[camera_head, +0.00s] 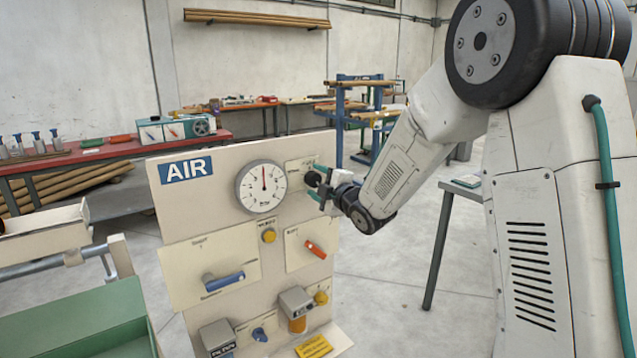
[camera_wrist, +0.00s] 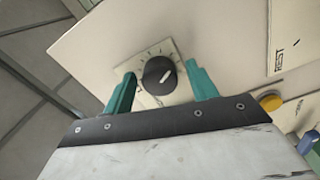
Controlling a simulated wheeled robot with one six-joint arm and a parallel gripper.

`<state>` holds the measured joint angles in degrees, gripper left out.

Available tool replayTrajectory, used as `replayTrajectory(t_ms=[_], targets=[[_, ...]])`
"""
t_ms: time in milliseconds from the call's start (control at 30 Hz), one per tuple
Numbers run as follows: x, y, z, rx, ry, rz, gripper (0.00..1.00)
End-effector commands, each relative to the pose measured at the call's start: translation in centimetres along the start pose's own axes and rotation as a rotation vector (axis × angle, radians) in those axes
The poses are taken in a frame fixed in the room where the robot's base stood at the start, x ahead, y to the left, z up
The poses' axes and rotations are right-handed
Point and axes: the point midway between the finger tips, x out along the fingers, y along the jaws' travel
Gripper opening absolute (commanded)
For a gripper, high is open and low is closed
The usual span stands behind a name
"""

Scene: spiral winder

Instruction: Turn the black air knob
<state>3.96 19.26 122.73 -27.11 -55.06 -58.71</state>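The black air knob (camera_wrist: 159,76) sits on a small scaled plate on the panel, with a white pointer mark on its face. In the wrist view it lies between the two green fingers of my gripper (camera_wrist: 162,88), with a gap on each side. In the head view the black knob (camera_head: 313,179) shows at the panel's upper right, partly hidden by my gripper (camera_head: 320,184). My fingers are open around it and do not appear to touch it. The AIR panel (camera_head: 219,226) is cream and carries a round gauge (camera_head: 262,187) left of the knob.
The panel also has a yellow button (camera_head: 269,236), a red lever (camera_head: 316,250), a blue lever (camera_head: 222,281) and a blue knob (camera_head: 259,334). A green box (camera_head: 85,325) stands at lower left. A grey table (camera_head: 462,190) stands behind my arm.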

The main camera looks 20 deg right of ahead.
Motion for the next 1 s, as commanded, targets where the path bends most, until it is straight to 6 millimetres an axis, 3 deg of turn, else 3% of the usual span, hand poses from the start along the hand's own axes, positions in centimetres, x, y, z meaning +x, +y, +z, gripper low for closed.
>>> replayTrajectory(t_ms=[333, 700, 1000], targets=[[-0.4, 0.1, 0.0, 0.0, 0.0, 0.001, 0.59], [-6.2, 0.1, 0.1, 0.0, -0.001, 0.001, 0.59], [-7.8, 0.0, 0.0, 0.0, 0.001, 0.001, 0.59]])
